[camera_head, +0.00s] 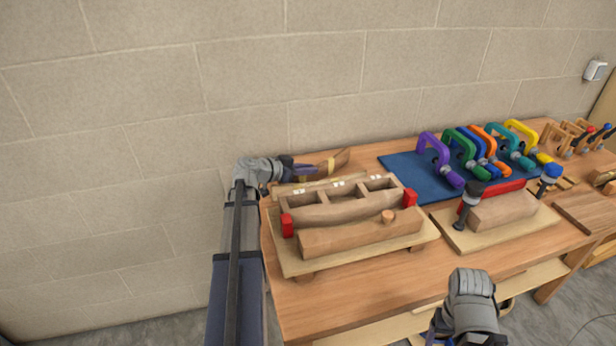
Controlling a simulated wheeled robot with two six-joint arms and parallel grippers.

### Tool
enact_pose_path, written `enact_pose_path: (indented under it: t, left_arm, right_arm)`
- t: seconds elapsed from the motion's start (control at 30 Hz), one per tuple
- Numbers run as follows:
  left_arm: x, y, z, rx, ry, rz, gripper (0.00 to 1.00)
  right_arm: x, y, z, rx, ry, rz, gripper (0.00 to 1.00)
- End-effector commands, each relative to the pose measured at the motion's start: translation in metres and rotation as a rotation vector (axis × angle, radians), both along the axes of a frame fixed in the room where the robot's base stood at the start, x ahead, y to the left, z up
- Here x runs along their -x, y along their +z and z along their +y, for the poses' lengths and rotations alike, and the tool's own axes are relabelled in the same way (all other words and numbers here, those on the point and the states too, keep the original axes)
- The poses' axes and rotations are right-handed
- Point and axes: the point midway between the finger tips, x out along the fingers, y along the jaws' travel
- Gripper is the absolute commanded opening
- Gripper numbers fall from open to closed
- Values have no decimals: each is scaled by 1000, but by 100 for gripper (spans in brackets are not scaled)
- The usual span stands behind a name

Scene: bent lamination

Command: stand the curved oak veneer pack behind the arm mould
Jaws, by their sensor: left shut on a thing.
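The curved oak veneer pack (337,161) is a brown, bent wooden piece behind the arm mould, near the table's back edge. My left gripper (304,172) is shut on its left end. I cannot tell whether the pack touches the tabletop; its lower part is hidden by the mould. The arm mould (345,211) is a wooden frame with open pockets and red end blocks on a pale baseboard, with a solid curved wooden block in front. My right arm's wrist (470,300) is at the bottom, in front of the table; its fingertips do not show clearly.
A blue mat (400,168) holds several coloured clamps right of the pack. A second wooden block (502,210) with dark clamps stands on a board at the right. Small wooden clamps (570,138) are at far right. The wall (300,70) rises behind the table. The tabletop's front (370,293) is clear.

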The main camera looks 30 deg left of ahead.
Motion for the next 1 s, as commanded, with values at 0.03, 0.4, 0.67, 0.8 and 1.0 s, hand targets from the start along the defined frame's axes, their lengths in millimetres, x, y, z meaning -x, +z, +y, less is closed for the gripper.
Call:
enact_pose_path:
  t: [0.03,0.4,0.67,0.8,1.0]
  left_arm:
    - [0,-4,0,0,0,-1,0]
    - [0,-6,0,0,0,-1,0]
    - [0,-4,0,0,0,0,46]
    - [0,-4,0,0,0,0,46]
    - [0,1,0,0,0,0,46]
  right_arm:
    - [0,-4,0,0,0,0,76]
    - [0,-6,0,0,0,0,76]
    - [0,-4,0,0,0,0,76]
    - [0,-4,0,0,0,0,76]
    - [0,1,0,0,0,0,76]
